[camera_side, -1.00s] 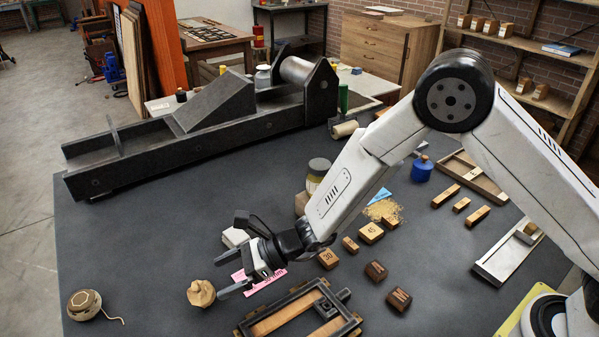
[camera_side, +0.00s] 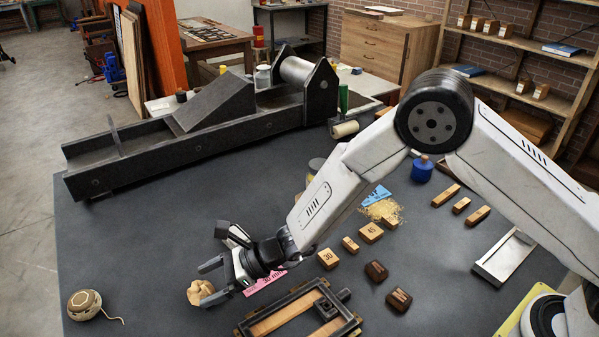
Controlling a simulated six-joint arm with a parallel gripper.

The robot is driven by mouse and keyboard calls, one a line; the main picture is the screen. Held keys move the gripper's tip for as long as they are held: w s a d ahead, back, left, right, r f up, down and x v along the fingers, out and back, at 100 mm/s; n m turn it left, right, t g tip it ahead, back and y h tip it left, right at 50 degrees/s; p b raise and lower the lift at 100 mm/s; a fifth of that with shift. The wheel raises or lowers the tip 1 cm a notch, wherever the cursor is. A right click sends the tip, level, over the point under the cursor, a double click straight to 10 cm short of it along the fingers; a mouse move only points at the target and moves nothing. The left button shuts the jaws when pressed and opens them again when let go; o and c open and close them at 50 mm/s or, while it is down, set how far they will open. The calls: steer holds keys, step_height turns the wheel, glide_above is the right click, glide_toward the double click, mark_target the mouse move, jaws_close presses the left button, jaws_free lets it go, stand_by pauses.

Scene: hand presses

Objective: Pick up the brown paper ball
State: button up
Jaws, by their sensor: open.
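The brown paper ball (camera_side: 199,291) is a crumpled tan lump on the dark table, left of the metal frame. My gripper (camera_side: 207,283) is open, low over the table, with its fingers pointing left. The nearer finger overlaps the ball's right side in the picture, and the other finger is above and behind the ball. I cannot tell whether a finger touches the ball. The ball's right edge is partly hidden.
A metal frame with wood strips (camera_side: 280,318) is close at the right. A pink slip (camera_side: 264,281) lies under my gripper. The press (camera_side: 205,115) stands behind. Bare table lies between the twine and paper balls.

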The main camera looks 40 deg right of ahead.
mark_target(202, 287)
steer(key=shift+x, duration=2.05)
jaws_close()
